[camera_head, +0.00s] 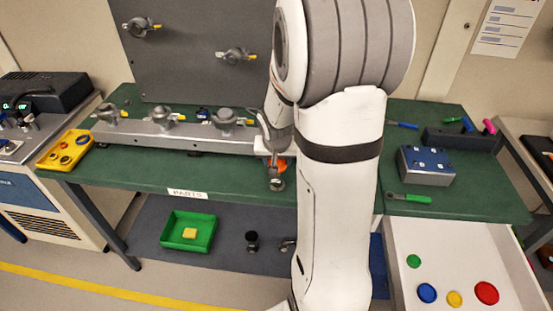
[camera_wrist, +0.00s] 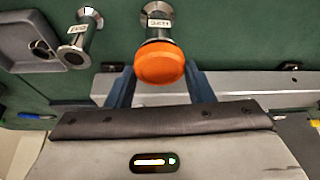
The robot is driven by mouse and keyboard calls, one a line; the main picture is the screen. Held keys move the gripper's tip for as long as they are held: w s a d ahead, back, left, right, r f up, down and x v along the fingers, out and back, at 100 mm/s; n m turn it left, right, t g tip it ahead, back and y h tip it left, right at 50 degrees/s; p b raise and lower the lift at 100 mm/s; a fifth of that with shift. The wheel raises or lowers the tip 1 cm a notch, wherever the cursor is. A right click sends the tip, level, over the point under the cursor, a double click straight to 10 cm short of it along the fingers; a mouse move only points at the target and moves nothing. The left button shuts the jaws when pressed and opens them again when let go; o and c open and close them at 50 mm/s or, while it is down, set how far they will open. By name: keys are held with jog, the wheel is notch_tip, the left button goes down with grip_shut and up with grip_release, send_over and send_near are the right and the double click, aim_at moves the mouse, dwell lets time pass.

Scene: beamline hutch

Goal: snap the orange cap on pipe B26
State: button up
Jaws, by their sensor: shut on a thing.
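The orange cap (camera_wrist: 160,66) sits between the two blue-grey fingers of my gripper (camera_wrist: 160,75), which is shut on it. A short metal pipe (camera_wrist: 158,17) with a small white label stands right behind the cap, in line with it. The label is upside down and too small to read surely. I cannot tell whether the cap is seated on the pipe or only in front of its end. In the head view the orange cap (camera_head: 278,166) shows only partly beside my arm, and my fingers are mostly hidden.
A second labelled pipe (camera_wrist: 85,28) stands to the left in the wrist view, beside a grey housing (camera_wrist: 30,40). A grey rail with clamps (camera_head: 170,137) runs along the green bench (camera_head: 130,175). An open white drawer (camera_head: 450,255) holds several coloured discs at right.

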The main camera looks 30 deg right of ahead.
jog(key=shift+f+b, duration=0.35)
jog(key=shift+f, duration=0.05)
jog(key=o, duration=1)
jog(key=shift+r, duration=0.15)
jog(key=v, duration=0.7)
jog(key=s+a+r+n+y, duration=0.1)
jog(key=s+a+r+n, duration=0.2)
jog(key=s+a, duration=0.3)
jog(key=s+a+r+n+y, duration=0.1)
jog(key=s+a+r+n, duration=0.1)
jog(key=s+a, duration=0.4)
jog(key=s+r, duration=0.1)
jog(key=s, duration=0.3)
jog(key=shift+s+a+n+g, duration=0.3)
jog(key=shift+a+n+g, duration=0.1)
